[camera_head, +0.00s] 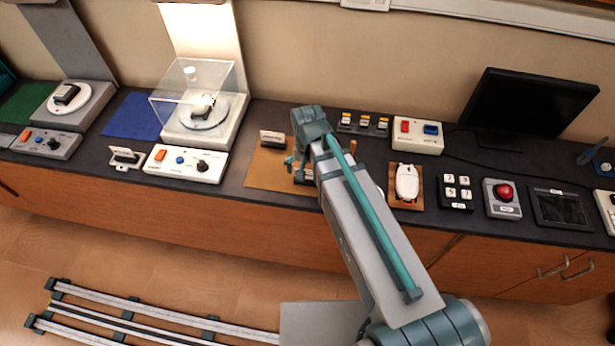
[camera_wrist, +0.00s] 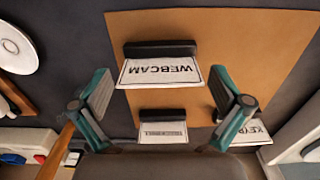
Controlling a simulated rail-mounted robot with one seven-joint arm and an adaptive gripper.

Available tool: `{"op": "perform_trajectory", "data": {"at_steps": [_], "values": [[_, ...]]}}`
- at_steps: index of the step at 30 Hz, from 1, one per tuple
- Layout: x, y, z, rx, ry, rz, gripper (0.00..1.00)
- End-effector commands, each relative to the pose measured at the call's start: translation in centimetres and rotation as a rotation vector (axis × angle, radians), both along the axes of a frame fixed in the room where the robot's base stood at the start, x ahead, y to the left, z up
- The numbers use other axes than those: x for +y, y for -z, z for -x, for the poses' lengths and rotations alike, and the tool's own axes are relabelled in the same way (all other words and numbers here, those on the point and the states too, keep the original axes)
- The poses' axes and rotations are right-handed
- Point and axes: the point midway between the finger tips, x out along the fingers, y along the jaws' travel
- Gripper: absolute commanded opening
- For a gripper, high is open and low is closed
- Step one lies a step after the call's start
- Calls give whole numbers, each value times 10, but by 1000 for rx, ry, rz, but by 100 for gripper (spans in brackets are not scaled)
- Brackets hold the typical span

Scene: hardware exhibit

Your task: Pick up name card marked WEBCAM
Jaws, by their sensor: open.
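The name card marked WEBCAM (camera_wrist: 160,72) is a white card on a dark holder. It stands on a brown mat (camera_wrist: 260,40) and its lettering is upside down in the wrist view. My gripper (camera_wrist: 160,92) is open above it, one finger to each side of the card and apart from it. In the head view my gripper (camera_head: 299,168) is low over the mat (camera_head: 262,172), and my arm hides much of that spot.
A second card (camera_wrist: 163,132) stands between my fingers' bases, its text too small to read. A card starting KEYB (camera_wrist: 258,132) is partly hidden beside my right-hand finger. In the head view, a red-and-blue button box (camera_head: 417,135) and a white device on a board (camera_head: 406,182) lie right of my arm.

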Motion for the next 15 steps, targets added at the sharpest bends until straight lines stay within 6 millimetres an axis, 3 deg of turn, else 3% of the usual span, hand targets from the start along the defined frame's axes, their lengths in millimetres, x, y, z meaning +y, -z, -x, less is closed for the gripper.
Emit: {"op": "perform_trajectory", "data": {"at_steps": [7, 15], "values": [[0, 20, 0, 1, 0, 0, 100], [0, 24, 0, -1, 0, 0, 100]]}}
